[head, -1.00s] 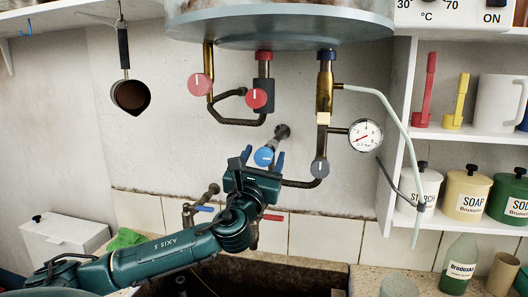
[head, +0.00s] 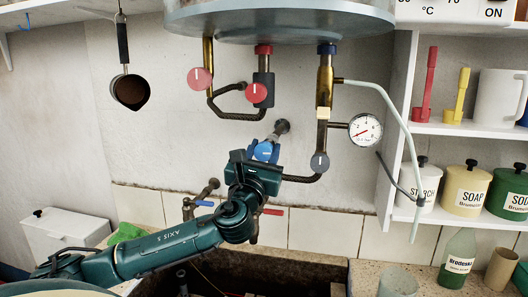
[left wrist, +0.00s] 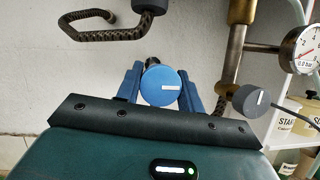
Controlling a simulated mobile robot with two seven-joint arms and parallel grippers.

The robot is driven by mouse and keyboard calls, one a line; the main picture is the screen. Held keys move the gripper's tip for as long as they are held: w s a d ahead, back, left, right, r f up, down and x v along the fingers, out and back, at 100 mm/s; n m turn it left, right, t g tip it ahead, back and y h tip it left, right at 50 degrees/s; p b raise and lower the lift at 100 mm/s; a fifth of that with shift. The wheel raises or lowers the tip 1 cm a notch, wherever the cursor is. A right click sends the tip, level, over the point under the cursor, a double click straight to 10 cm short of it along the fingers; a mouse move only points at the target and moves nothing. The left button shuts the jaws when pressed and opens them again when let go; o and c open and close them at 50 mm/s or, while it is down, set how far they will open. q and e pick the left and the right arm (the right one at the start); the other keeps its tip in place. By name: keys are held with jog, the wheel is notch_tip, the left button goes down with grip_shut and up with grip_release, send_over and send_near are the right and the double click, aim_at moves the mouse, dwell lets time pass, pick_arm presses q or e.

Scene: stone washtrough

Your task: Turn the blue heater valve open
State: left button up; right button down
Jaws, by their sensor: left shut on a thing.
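The blue heater valve (head: 264,149) is a round knob on a dark pipe at the wall, below the heater. In the left wrist view the blue knob (left wrist: 161,85) faces me, with a white mark lying nearly level. My left gripper (head: 265,152) has come up from below and is shut on the knob. Its blue fingers (left wrist: 160,92) stand on either side of the knob. The fingers' contact points and the valve stem are partly hidden behind the knob. My right gripper is in neither view.
The heater tank (head: 280,20) hangs above, with two red knobs (head: 257,94) on its pipes. A grey knob (head: 319,162) and a pressure gauge (head: 365,131) are close at right. Blue- and red-handled taps (head: 203,203) lie below left, over the trough.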

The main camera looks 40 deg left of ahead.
pick_arm(q)
jog(key=shift+n+y, duration=0.4)
jog(key=n+g+y, duration=0.1)
jog(key=n, duration=0.1)
jog(key=n+y, duration=0.1)
jog(key=n, duration=0.2)
jog(key=shift+g, duration=0.4)
jog(key=n+g+y, duration=0.1)
jog(key=n, duration=0.2)
jog(key=n+g+y, duration=0.1)
jog(key=n, duration=0.2)
jog(key=shift+r+n+g+p, duration=0.1)
jog(key=shift+n+g+p, duration=0.2)
jog(key=shift+n+p, duration=0.1)
jog(key=n+g+y+p, duration=0.1)
jog(key=n+g, duration=0.1)
jog(key=n, duration=0.3)
jog(key=shift+n, duration=0.3)
jog(key=shift+n+g+h+p, duration=0.3)
jog(key=shift+n+g+p, duration=0.6)
jog(key=shift+n, duration=1.6)
jog(key=o, duration=1)
